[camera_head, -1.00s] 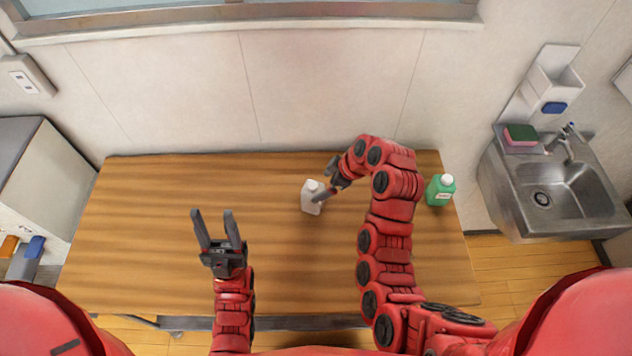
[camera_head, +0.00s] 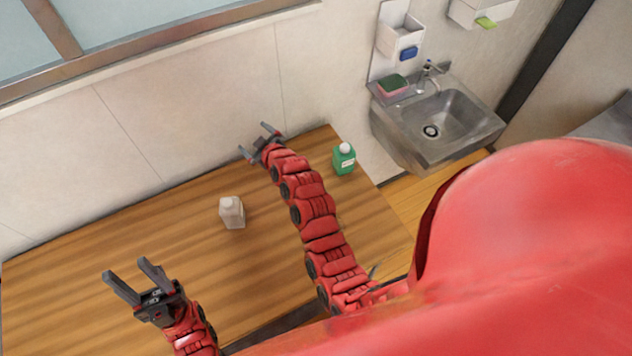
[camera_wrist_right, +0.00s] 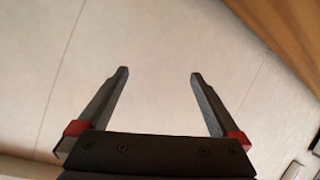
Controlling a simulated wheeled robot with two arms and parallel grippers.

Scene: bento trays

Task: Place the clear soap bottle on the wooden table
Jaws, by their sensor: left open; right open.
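The clear soap bottle (camera_head: 232,212), pale and whitish with a light cap, stands upright on the wooden table (camera_head: 120,240). My right gripper (camera_head: 259,141) is open and empty above the table's back edge by the wall, beyond the bottle and to its right, apart from it. In the right wrist view the right gripper (camera_wrist_right: 158,75) has its fingers spread with only wall between them. My left gripper (camera_head: 131,272) is open and empty over the front left of the table, left of and nearer than the bottle.
A green bottle (camera_head: 344,160) with a white cap stands near the table's right end, just right of my right arm. A metal sink (camera_head: 445,130) with a sponge (camera_head: 392,84) is beyond that end.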

